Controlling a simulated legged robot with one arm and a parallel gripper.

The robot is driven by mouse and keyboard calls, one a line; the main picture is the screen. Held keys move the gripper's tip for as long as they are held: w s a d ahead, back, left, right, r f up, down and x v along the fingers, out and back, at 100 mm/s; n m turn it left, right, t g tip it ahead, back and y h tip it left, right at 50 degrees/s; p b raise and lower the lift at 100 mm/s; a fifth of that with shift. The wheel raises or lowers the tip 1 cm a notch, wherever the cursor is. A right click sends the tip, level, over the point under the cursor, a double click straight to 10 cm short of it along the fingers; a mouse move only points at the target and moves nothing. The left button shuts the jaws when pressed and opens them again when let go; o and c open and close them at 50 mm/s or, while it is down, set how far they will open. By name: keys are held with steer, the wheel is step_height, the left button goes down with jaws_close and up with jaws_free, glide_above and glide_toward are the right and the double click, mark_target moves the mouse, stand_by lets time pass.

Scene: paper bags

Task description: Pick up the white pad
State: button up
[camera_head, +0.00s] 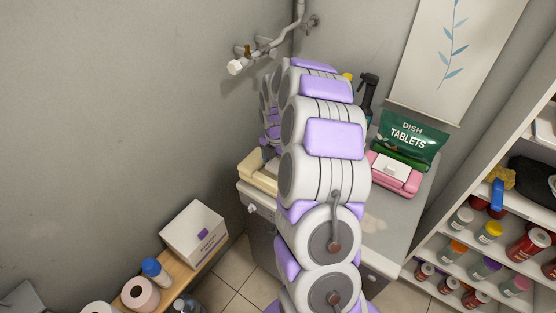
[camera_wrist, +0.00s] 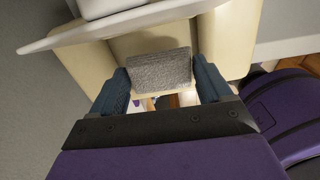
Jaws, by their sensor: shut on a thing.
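In the wrist view, my gripper (camera_wrist: 163,80) has its two dark teal fingers on either side of a rough-textured pad (camera_wrist: 160,70). The pad looks light grey in this light and is the only thing between the fingers, so I take it for the white pad, held in the grip. Cream-coloured surfaces (camera_wrist: 222,45) lie behind and around it. In the head view, my arm hides the gripper and the pad. A cream item (camera_head: 258,176) shows at the left end of the counter, beside my arm.
On the counter (camera_head: 385,228), a green dish tablets bag (camera_head: 409,138) and a pink container (camera_head: 398,178) stand right of my arm, with a dark spray bottle (camera_head: 368,93) behind. A wall pipe (camera_head: 265,52) is above. A shelf of jars (camera_head: 490,232) stands right, a white box (camera_head: 194,235) lower left.

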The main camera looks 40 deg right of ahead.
steer(key=s+a+r+p, duration=0.1)
steer(key=s+a+p, duration=0.1)
steer(key=s+a, duration=0.7)
steer(key=shift+a+r, duration=0.2)
steer(key=shift+a, duration=0.8)
